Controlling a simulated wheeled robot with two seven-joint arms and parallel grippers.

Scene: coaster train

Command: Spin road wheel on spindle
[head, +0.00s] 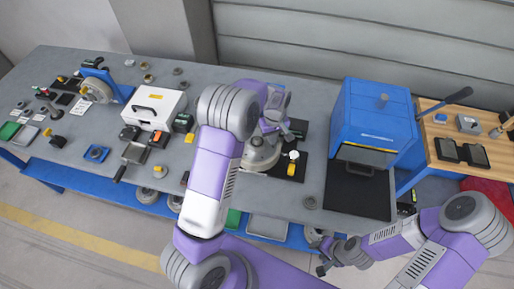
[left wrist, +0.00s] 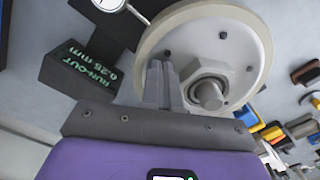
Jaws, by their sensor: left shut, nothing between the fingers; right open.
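The road wheel (head: 259,158) is a pale grey disc on the bench, partly hidden by my left arm in the head view. In the left wrist view the wheel (left wrist: 205,42) fills the upper middle, with bolts on its face and the spindle end (left wrist: 209,95) standing out of a hub nut. My left gripper (left wrist: 160,72) is shut and empty, its fingertips over the wheel face beside the hub. I cannot tell whether they touch it. A black readout (left wrist: 85,70) shows "RUN-OUT 0.25 mm" beside the wheel. My right gripper (head: 322,267) is open and empty, off the bench's front edge.
A white dial gauge (head: 294,156) stands right of the wheel. A white case (head: 155,106) and several small tools lie left. A wooden table (head: 445,120) adjoins at right.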

